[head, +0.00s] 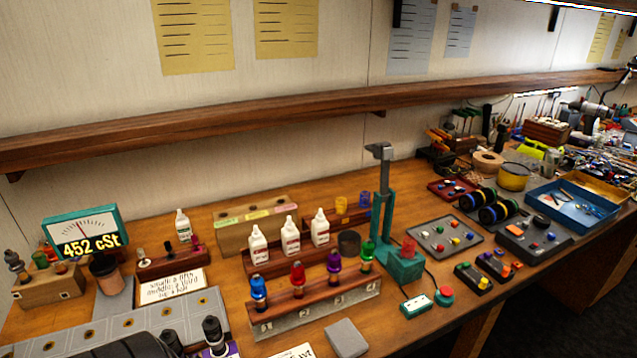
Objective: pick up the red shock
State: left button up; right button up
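The red shock (298,276) stands upright in a wooden rack (318,303) with a numbered metal front strip, at the lower middle of the head view. It is second from the left. A blue shock (259,290) stands to its left. A purple shock (334,266) and a green shock (367,251) stand to its right. The lower end of the red shock is hidden in the rack.
White bottles (290,236) stand behind the shocks. A teal press (386,215) with a red cup-like piece rises to the right. A grey block (346,338) lies in front of the rack. A gauge reading 452 cSt (85,232) stands left. A wooden shelf (250,115) crosses above.

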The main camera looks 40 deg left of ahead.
aim_at(299, 292)
jog(key=u, duration=1.55)
